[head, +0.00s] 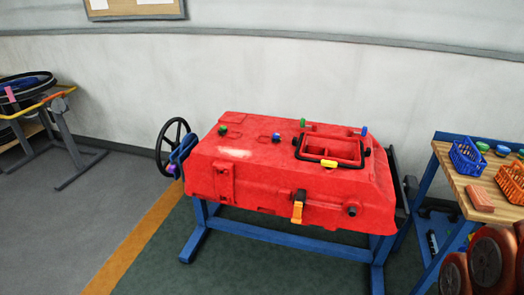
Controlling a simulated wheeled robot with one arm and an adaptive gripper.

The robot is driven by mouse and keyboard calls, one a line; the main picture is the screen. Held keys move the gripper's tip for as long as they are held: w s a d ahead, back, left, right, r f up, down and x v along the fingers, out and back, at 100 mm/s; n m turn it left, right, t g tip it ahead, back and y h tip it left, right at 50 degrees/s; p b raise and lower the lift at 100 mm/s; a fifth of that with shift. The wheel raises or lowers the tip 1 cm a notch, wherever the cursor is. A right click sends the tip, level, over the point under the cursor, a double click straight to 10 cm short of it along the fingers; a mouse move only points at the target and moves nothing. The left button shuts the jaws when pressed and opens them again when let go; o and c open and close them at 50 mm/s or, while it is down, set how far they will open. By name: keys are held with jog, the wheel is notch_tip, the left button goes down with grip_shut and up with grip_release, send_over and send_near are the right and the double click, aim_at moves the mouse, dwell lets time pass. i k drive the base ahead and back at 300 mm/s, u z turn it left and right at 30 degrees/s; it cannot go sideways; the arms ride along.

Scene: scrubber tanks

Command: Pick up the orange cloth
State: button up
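A small salmon-orange folded piece (479,198) lies flat near the left front edge of the wooden workbench top (451,172) at the right of the head view. It looks like the orange cloth, though it is too small to be sure of the fabric. An orange basket (511,185) stands just right of it, cut by the picture edge. My gripper is not in view, so its state and its distance to the cloth do not show.
A large red tank (265,180) on a blue stand (282,241) fills the middle. A blue basket (466,157) stands behind the cloth. Dark red wheel-like parts (486,262) sit low in front of the bench. The grey floor (75,225) at left is clear.

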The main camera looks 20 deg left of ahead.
aim_at(481, 201)
jog(key=u, duration=0.6)
jog(key=i, duration=1)
jog(key=z, duration=0.4)
jog(key=i, duration=0.65)
jog(key=z, duration=0.75)
